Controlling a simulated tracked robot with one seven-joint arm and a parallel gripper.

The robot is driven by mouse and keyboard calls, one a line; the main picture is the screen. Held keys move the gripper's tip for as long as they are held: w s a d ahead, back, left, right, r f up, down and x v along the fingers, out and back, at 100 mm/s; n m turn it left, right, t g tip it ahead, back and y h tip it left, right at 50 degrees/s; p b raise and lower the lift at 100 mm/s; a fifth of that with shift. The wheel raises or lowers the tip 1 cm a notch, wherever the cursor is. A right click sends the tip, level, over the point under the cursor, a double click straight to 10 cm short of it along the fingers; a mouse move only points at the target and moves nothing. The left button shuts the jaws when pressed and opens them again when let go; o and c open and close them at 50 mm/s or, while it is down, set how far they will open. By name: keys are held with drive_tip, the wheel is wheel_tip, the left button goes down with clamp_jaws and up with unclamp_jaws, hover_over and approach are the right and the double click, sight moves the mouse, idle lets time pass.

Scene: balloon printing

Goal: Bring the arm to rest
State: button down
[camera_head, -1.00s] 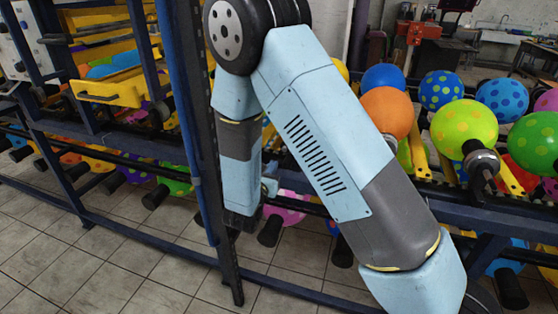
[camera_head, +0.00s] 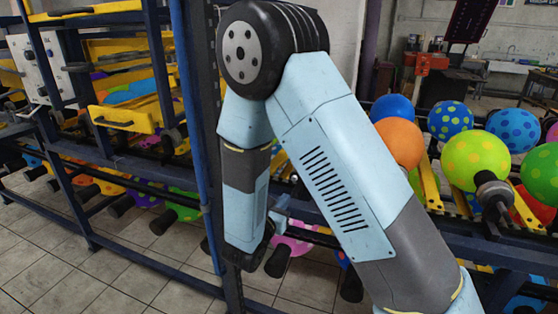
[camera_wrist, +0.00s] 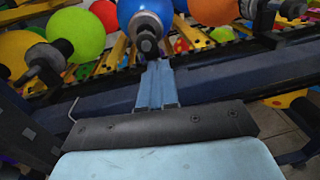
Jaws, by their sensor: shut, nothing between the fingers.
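My arm (camera_head: 330,150) fills the middle of the head view, with its dark elbow joint at the top and the forearm hanging down. My gripper (camera_head: 281,206) shows small at the lower end of the forearm, in front of the rack and partly hidden by the wrist. In the wrist view my gripper (camera_wrist: 158,68) points away from the camera, its two light-blue fingers together and holding nothing. A dark round balloon holder with a blue balloon (camera_wrist: 147,12) is just beyond the fingertips in that picture; whether they touch cannot be told.
A dark-blue rack (camera_head: 470,236) with several balloons, among them a green one (camera_head: 475,160) and an orange one (camera_head: 399,143), stands behind my arm. A blue upright post (camera_head: 196,130) is close left of the forearm. Yellow drawers (camera_head: 124,114) are at left. Tiled floor (camera_head: 40,260) is bare at lower left.

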drive_tip(key=s+d+r+m+g+h, duration=0.1)
drive_tip(key=s+d+r+m+g, duration=0.3)
drive_tip(key=d, duration=0.4)
drive_tip(key=s+d+r+m+g+h, duration=0.1)
drive_tip(key=s+d+r+m+g, duration=0.1)
drive_tip(key=d+r+m+g, duration=0.4)
drive_tip(key=s+d+r+m+g+h, duration=0.25)
drive_tip(key=d+m, duration=0.35)
drive_tip(key=d, duration=0.3)
drive_tip(key=s+r+m+t+y, duration=0.2)
drive_tip(key=s+r+m+y, duration=0.9)
drive_tip(key=s+m, duration=0.3)
drive_tip(key=shift+s+d+r+y, duration=0.15)
drive_tip(key=shift+s+r+y, duration=0.2)
drive_tip(key=shift+s+y, duration=0.35)
